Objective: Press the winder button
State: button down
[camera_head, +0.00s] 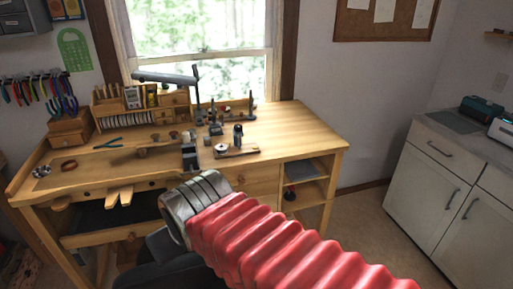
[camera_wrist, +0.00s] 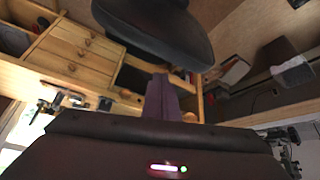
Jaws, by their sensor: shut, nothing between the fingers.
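No winder button is plain in either view. In the head view, a small wooden-based device with a dark upright part and a pale round part (camera_head: 236,150) sits on the right half of the workbench (camera_head: 290,130); I cannot tell whether it is the winder. My red ribbed arm reaches in from the lower right and ends in a metal collar in front of the bench; the fingers are hidden there. In the wrist view, my gripper (camera_wrist: 162,96) points up from my dark hand as a narrow purplish shape, shut and empty, apart from any device.
A dark stool seat (camera_wrist: 155,28) fills the top of the wrist view, close beyond my fingers. A lamp (camera_head: 165,78), small drawers and tools crowd the back of the bench. White cabinets (camera_head: 430,190) stand at the right; floor between is clear.

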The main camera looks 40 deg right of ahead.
jog(key=w+d+r+m+t+h, duration=0.1)
jog(key=w+d+m+t+h, duration=0.1)
jog(key=w+d, duration=0.75)
jog(key=w+d+m+t+h, duration=0.15)
jog(key=w+d, duration=0.45)
jog(key=d, duration=0.6)
jog(key=w+d+f+t+h, duration=0.1)
jog(key=d+f, duration=0.1)
jog(key=d, duration=0.9)
jog(key=w+d+f+m+t+h, duration=0.1)
jog(key=w+d+f+t+h, duration=0.1)
jog(key=d, duration=0.9)
jog(key=shift+d+f, duration=0.25)
jog(key=shift+f, duration=0.25)
jog(key=shift+m, duration=0.25)
send_over(257, 154)
jog(key=shift+s+a+f, duration=0.1)
jog(key=shift+f, duration=0.5)
jog(key=shift+s+a+f, duration=0.1)
jog(key=shift+f, duration=0.5)
jog(key=f, duration=0.3)
jog(key=shift+w+d, duration=0.1)
jog(key=shift+w, duration=0.1)
jog(key=shift+f, duration=0.5)
